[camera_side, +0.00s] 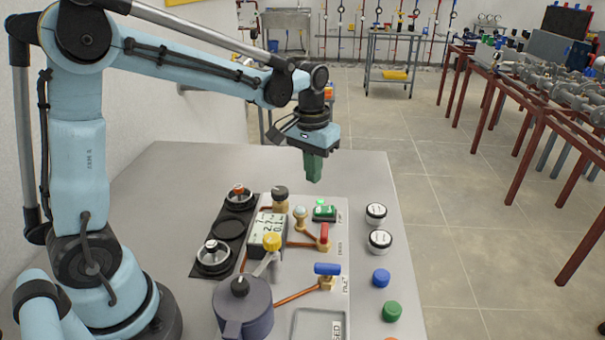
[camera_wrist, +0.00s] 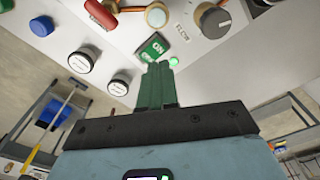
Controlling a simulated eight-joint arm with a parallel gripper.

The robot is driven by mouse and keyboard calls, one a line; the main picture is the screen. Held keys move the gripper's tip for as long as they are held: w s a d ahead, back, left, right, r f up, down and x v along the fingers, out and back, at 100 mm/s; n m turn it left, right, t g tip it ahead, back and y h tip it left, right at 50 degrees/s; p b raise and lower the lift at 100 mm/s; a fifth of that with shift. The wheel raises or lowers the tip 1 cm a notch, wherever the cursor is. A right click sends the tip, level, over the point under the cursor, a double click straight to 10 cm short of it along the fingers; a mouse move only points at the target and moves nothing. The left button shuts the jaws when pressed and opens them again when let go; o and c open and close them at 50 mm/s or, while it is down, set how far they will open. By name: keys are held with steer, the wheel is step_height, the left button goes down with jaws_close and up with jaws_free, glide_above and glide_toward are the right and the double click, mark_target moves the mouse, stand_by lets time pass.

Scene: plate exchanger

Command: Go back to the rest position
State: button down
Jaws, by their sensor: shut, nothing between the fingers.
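My gripper (camera_side: 313,178) hangs above the far part of the grey table (camera_side: 180,165), its green fingers pointing down. The fingers are shut together with nothing between them. They are apart from the panel (camera_side: 338,262) below. In the wrist view the closed green fingers (camera_wrist: 157,68) show in front of the green ON switch (camera_wrist: 152,46), with a lit green lamp (camera_wrist: 173,62) beside it. The same switch shows in the side view (camera_side: 324,212), below my gripper.
A dark kettle-like pot (camera_side: 243,308) is at the front. Two white-topped jars (camera_side: 380,240), a blue cap (camera_side: 381,278) and a green cap (camera_side: 392,311) sit on the right.

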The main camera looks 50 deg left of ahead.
steer(key=s+d+r+m+t, duration=0.1)
steer(key=s+t, duration=0.2)
steer(key=s, duration=0.3)
steer(key=s+d+r+m+t, duration=0.1)
steer(key=s+d+t, duration=0.1)
steer(key=s, duration=0.4)
steer(key=shift+d+r+m+t, duration=0.15)
steer(key=shift+r+m+t, duration=0.25)
steer(key=shift+t, duration=0.4)
